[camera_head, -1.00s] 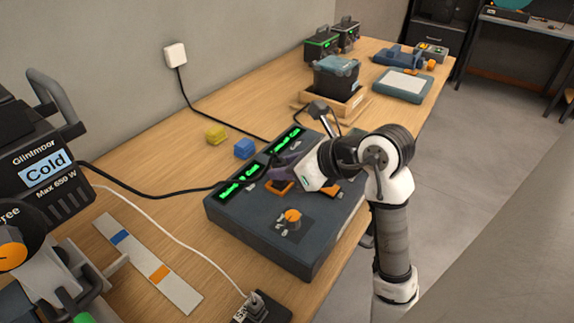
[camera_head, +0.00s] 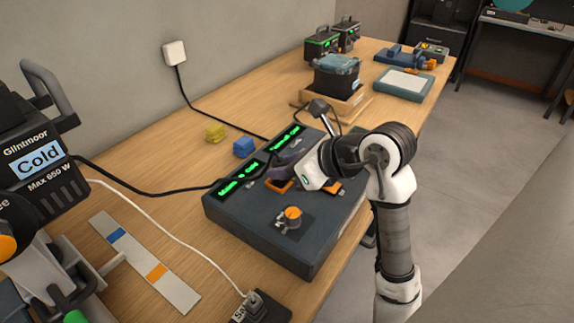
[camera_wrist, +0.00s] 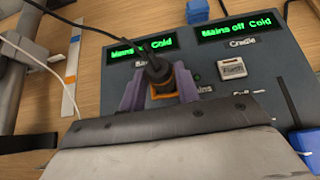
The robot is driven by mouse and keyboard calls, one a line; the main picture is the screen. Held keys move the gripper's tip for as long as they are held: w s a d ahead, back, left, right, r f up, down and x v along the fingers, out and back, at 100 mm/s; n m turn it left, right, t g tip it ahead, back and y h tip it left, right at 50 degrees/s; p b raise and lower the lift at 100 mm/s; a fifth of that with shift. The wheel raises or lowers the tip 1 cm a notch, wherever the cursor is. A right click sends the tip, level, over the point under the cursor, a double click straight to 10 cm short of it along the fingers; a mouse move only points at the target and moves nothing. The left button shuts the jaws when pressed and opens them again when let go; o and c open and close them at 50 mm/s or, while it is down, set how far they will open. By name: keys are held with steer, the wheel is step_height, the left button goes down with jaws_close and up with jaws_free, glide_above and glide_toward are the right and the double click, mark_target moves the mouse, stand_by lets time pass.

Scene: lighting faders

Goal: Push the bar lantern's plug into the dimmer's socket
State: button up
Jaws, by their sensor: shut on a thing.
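The dimmer (camera_head: 265,227) is a dark blue-grey desk with two green-lit displays, both reading "Mains off Cold" in the wrist view. My gripper (camera_wrist: 159,88) has its purple fingers shut on a black plug (camera_wrist: 157,68), with one finger on each side. The plug is at an orange-edged socket (camera_wrist: 165,96) below the left display; how deep it sits cannot be told. In the head view, my gripper (camera_head: 287,172) is over the dimmer's middle and partly hides the orange edge (camera_head: 278,186). A black lantern (camera_head: 62,190) labelled "Cold" stands at left, its black cable running towards the dimmer.
An orange knob (camera_head: 292,214) sits on the dimmer's near part. Yellow (camera_head: 215,134) and blue (camera_head: 243,148) blocks lie behind it. A white strip (camera_head: 146,264) and a white-corded plug (camera_head: 255,305) lie in front. A wooden tray (camera_head: 350,105) with a dark box stands beyond.

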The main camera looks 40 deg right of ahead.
steer(key=shift+f, duration=0.1)
stand_by(0.3)
steer(key=o, duration=1.1)
steer(key=shift+o, duration=0.2)
steer(key=b+v, duration=0.2)
steer(key=v, duration=1.2)
